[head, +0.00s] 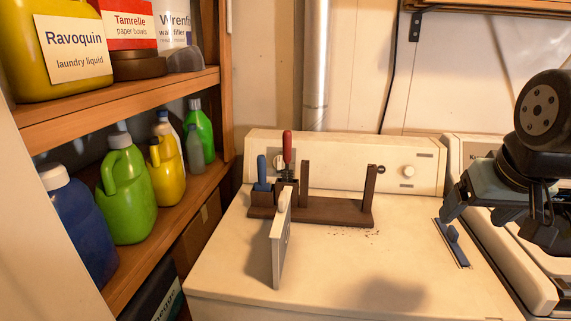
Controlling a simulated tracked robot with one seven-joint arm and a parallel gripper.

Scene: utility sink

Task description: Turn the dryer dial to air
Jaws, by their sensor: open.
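A white machine, which looks like the dryer (350,270), stands in the middle with a raised control panel (345,150) along its back. A small round knob (408,172) sits on the panel's right part. A second round dial (278,162) sits on its left part, partly hidden behind tool handles. The markings are too small to read, so I cannot tell either setting or which one is the dryer dial. My gripper (497,222) is open at the right, above the machine's right side. It is apart from both knobs and appears empty.
A dark wooden rack (325,213) with red- and blue-handled tools stands before the panel. An upright pale flat piece (281,240) stands in front of it. A blue-handled item (453,245) lies near the right edge. Shelves with bottles (127,190) fill the left. The front top is clear.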

